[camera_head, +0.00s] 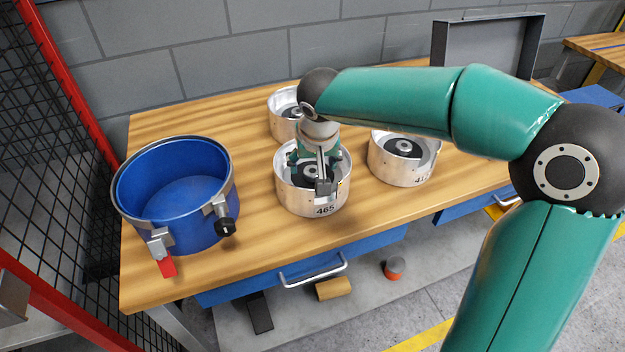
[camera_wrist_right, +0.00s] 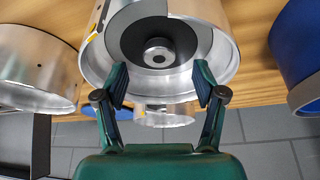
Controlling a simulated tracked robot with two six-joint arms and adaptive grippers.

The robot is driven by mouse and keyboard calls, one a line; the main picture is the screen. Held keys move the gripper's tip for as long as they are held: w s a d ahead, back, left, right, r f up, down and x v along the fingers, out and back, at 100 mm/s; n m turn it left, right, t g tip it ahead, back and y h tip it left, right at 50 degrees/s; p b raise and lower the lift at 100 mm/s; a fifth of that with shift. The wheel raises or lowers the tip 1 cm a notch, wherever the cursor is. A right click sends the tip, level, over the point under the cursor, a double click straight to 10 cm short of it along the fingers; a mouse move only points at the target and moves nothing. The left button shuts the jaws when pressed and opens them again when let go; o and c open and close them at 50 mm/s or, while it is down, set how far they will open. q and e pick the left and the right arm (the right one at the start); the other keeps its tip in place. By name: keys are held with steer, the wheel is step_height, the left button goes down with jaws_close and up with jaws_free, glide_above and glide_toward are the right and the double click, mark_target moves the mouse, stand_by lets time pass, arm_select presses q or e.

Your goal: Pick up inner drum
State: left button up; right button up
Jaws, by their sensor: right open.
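Three silver drums stand on the wooden workbench. The front drum marked 465 (camera_head: 308,206) is under my right gripper (camera_head: 317,178); its label faces the front. In the right wrist view this drum (camera_wrist_right: 223,62) shows its open top with a dark ring (camera_wrist_right: 125,45) and a round metal hub (camera_wrist_right: 158,54). The open fingers of my right gripper (camera_wrist_right: 161,82) show on either side of its lower rim, with a gap between them. I cannot tell whether they touch it. A second drum (camera_head: 400,171) stands to the right, a third (camera_head: 280,128) behind, partly hidden by my arm. My left gripper is not in view.
An open blue drum with clamps (camera_head: 178,215) stands at the bench's left end. A dark tray (camera_head: 490,45) stands upright at the back right. A grey block wall (camera_head: 190,50) is behind. The wooden bench top (camera_head: 262,245) is clear at the front.

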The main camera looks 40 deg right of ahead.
mark_target(312, 170)
steer(key=x, duration=0.3)
steer(key=shift+d+f, duration=0.1)
steer(key=shift+f, duration=0.05)
steer(key=shift+c, duration=0.2)
jaws_close()
steer(key=shift+w, duration=0.15)
